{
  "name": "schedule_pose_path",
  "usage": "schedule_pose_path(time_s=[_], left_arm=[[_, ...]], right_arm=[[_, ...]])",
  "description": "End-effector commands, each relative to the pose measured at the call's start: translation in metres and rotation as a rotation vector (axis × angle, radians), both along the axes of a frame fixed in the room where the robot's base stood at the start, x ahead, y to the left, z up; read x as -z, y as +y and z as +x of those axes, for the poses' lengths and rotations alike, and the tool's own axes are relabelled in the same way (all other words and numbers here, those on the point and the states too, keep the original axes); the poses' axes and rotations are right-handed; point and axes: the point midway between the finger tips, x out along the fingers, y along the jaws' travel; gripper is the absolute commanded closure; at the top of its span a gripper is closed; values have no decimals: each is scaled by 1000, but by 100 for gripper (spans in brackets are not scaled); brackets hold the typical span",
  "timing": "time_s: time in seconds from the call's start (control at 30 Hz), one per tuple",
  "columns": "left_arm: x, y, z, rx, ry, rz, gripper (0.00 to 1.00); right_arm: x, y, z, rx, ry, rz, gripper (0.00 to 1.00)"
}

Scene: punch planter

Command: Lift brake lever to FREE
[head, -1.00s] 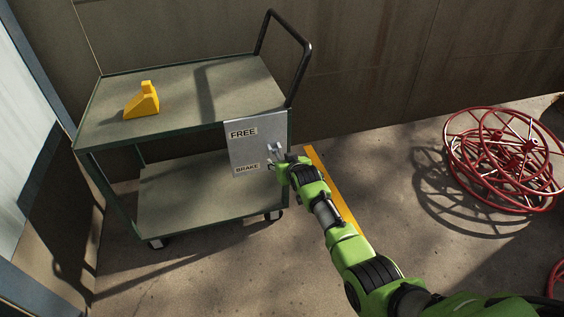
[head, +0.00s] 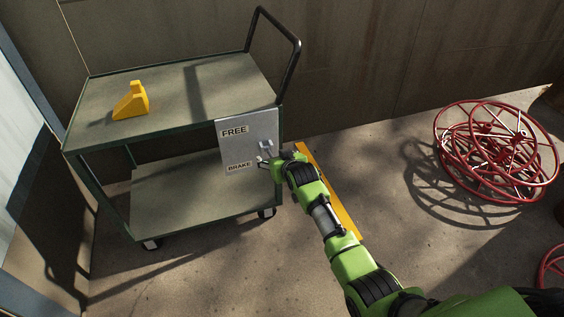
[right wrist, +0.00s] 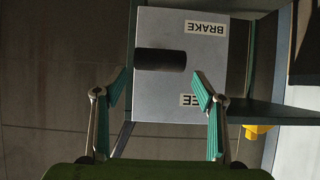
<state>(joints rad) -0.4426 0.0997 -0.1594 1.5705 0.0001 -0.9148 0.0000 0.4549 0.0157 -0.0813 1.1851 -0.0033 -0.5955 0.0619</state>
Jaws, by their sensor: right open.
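The cart's grey brake plate (head: 231,150) carries a FREE label above and a BRAKE label below. My right gripper (head: 264,161) is at the plate's lower right, beside the BRAKE label. The plate also shows upside down in the right wrist view (right wrist: 208,60). There the black lever handle (right wrist: 160,61) sticks out in front of the plate, between the two labels. My right gripper (right wrist: 163,82) is open and empty. Its fingertips appear on either side of the handle, but the picture does not show contact. In the head view the handle is largely hidden by my gripper.
The green two-shelf cart (head: 172,93) has a black push handle (head: 297,70) and a yellow block (head: 131,102) on top. A yellow strip (head: 318,170) lies on the floor beside my arm. Red wire reels (head: 495,150) stand at right. A wall closes the back.

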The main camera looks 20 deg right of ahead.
Motion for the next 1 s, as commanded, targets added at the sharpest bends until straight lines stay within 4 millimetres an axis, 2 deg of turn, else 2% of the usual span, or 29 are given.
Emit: schedule_pose_path(time_s=[0.53, 0.7, 1.0], left_arm=[[0, 1, 0, 0, 1, 1, 62], [0, 1, 0, 0, 1, 1, 62], [0, 1, 0, 0, 1, 1, 62]], right_arm=[[-37, -2, -60, -1, -4, 0, 36], [-43, -2, -69, -1, -4, 0, 36], [-44, -2, -71, -1, -3, 0, 36]])
